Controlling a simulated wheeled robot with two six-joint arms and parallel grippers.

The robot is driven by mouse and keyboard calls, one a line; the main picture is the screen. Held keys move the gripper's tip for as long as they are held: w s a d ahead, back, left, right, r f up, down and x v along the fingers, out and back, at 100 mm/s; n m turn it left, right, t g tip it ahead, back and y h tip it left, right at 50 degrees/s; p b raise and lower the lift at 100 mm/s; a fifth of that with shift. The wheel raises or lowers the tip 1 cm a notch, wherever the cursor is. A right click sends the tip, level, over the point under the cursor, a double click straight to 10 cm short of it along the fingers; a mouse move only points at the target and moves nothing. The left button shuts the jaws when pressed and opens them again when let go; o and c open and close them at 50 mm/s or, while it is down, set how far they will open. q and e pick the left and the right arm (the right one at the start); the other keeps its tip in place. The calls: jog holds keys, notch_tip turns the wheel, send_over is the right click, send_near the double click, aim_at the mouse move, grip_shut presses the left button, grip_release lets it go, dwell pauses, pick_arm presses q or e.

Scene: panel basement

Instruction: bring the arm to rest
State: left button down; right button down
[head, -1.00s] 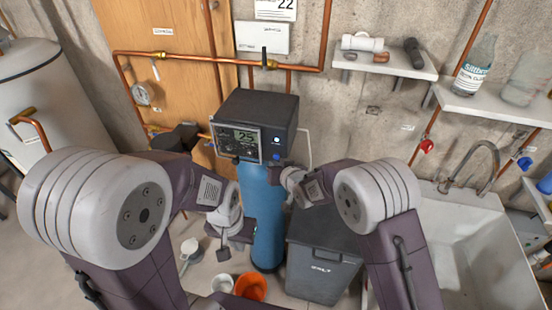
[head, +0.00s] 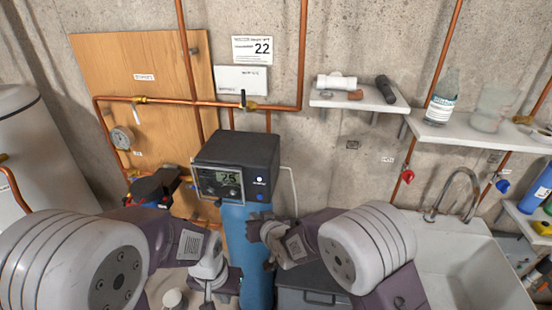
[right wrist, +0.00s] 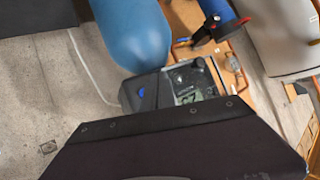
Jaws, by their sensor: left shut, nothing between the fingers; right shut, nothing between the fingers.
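My left gripper (head: 222,292) hangs low in the head view, in front of the left side of the blue cylinder (head: 249,236). Its fingers are shut and empty, partly cut off by the bottom edge. My right gripper (head: 268,262) is higher, in front of the cylinder's right side and below the black control box (head: 238,158). It is shut and empty. The box has a lit display (head: 219,179) and sits on top of the cylinder. The right wrist view shows the box (right wrist: 150,93) and cylinder (right wrist: 133,35) upside down, behind a dark part of my own arm.
A white sink (head: 455,262) is at the right, with a grey lidded bin (head: 305,290) left of it. Shelves (head: 445,130) hold bottles. A white tank (head: 45,150) stands at the left.

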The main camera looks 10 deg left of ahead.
jog(key=w+d+r+m+t+h+b, duration=0.1)
jog(key=w+d+r+b, duration=0.15)
jog(key=d, duration=0.35)
jog(key=w+d+r+m+t+h+b, duration=0.1)
jog(key=w+d+m, duration=0.15)
jog(key=d, duration=0.35)
jog(key=s+d+f+m+g+h+b, duration=0.1)
jog(key=s+d+f+m+h+b, duration=0.15)
jog(key=d, duration=1.15)
jog(key=s+d+f+g, duration=0.2)
jog(key=s+f+g, duration=0.1)
jog(key=s, duration=0.5)
jog(key=s+d+f+n+g+h, duration=0.1)
jog(key=s+d+f+g, duration=0.1)
jog(key=s+f, duration=0.3)
jog(key=s+d+f+g+h, duration=0.1)
jog(key=s+f+g, duration=0.3)
jog(key=s, duration=0.8)
jog(key=shift+d+g, duration=0.4)
jog(key=shift+d, duration=0.35)
jog(key=shift+r+h, duration=0.1)
jog(key=shift+h, duration=0.15)
